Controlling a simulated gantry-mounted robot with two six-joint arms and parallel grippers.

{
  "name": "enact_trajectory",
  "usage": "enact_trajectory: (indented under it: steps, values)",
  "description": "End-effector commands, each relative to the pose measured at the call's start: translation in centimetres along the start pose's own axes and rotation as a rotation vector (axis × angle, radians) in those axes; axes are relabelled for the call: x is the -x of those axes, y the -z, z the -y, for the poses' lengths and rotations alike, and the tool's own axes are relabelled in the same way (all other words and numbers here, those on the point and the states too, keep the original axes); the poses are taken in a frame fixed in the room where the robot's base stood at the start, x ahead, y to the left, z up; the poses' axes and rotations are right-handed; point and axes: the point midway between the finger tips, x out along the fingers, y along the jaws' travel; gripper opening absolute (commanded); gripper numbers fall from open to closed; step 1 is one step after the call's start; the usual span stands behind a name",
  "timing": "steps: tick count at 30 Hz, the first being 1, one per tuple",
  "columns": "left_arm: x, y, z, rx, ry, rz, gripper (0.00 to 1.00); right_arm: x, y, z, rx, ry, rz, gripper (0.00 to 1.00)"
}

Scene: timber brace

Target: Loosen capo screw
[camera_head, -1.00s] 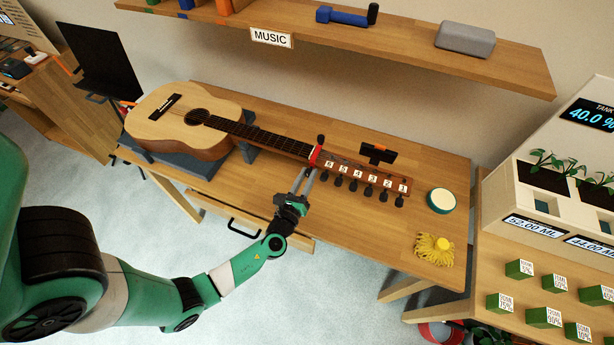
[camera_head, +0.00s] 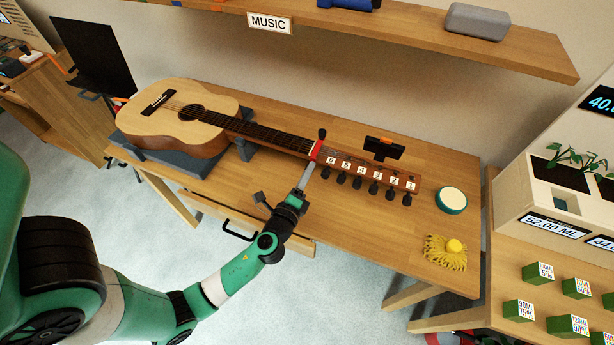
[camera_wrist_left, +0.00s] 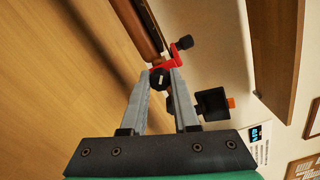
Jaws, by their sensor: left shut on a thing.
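The acoustic guitar (camera_head: 170,130) lies with its body on a grey cradle on the wooden bench. A red capo (camera_head: 315,149) sits across the neck near the headstock; it also shows in the left wrist view (camera_wrist_left: 176,60). A black knob (camera_head: 322,134) stands on its far side. Its near-side black screw knob (camera_wrist_left: 158,79) lies between my fingertips. My left gripper (camera_head: 308,170) is shut on that screw knob, just in front of the neck; its grey fingers show in the left wrist view (camera_wrist_left: 158,88). My right gripper is not in view.
Tuning pegs and a numbered strip (camera_head: 370,173) run along the headstock. A dark tuner (camera_head: 383,148) stands behind it. A round tin (camera_head: 451,200) and yellow string bundle (camera_head: 446,252) lie to the right. The MUSIC shelf (camera_head: 420,35) overhangs the back.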

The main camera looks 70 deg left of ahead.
Motion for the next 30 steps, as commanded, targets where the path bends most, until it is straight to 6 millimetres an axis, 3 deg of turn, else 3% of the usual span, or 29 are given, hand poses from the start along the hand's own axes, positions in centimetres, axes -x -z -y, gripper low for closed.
enact_trajectory:
  steps: [30]
  values:
    - [0.0, 0.1, -0.3, 0.941, 0.002, 0.000, 0.00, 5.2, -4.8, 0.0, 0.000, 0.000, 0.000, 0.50]
